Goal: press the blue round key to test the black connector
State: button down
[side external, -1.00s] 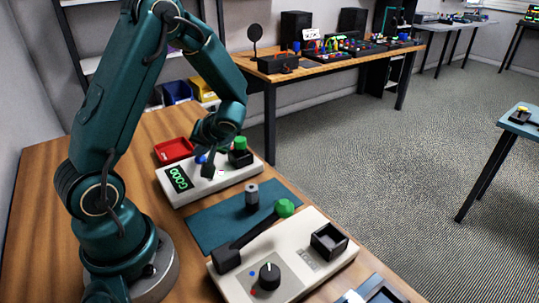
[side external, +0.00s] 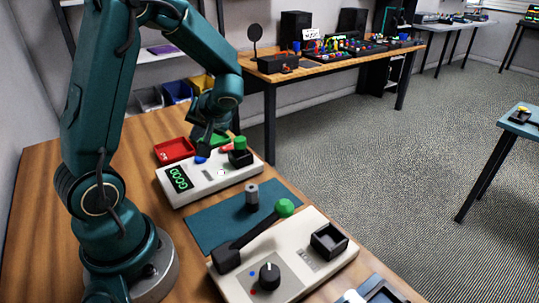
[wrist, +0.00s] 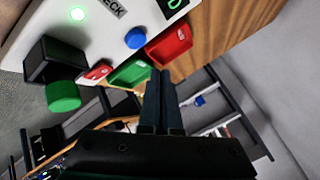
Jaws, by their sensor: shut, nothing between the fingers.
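The white tester (side external: 222,182) has a display (side external: 178,178) lit in green, which seems to read GOOD. Its blue round key (side external: 201,159) sits at the rear edge, and it also shows in the wrist view (wrist: 135,38). A black block (side external: 240,158) with a green cylinder (side external: 239,143) on it stands at the tester's right end. Whether the block is the black connector or a socket holding it, I cannot tell. A green lamp (wrist: 77,14) glows on the tester. My gripper (wrist: 163,78) is shut and empty, raised behind the tester near the blue key, apart from it.
A red tray (side external: 174,150) and a green tray (wrist: 130,72) lie behind the tester, beside a small red piece (wrist: 97,72). A teal mat (side external: 215,218) with a grey cylinder (side external: 252,193) lies in front. A second device (side external: 310,275) has a green-knobbed lever (side external: 284,207) and an empty black box (side external: 328,240).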

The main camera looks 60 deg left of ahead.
jog(key=shift+r, duration=0.95)
jog(key=shift+w+d+r, duration=0.1)
jog(key=shift+w, duration=0.05)
jog(key=s+d+r+m+t+h, duration=0.1)
jog(key=s+d+m+t+h, duration=0.1)
jog(key=d, duration=0.5)
jog(key=s+d+r+m+t+h, duration=0.2)
jog(key=d+m+h, duration=0.2)
jog(key=d, duration=0.4)
jog(key=s+d+r+m+t+h, duration=0.1)
jog(key=d+r+m+t+h, duration=0.1)
jog(key=d, duration=0.6)
jog(key=shift+s+m+t+h, duration=0.35)
jog(key=shift+m+h, duration=0.25)
jog(key=shift+m, duration=0.5)
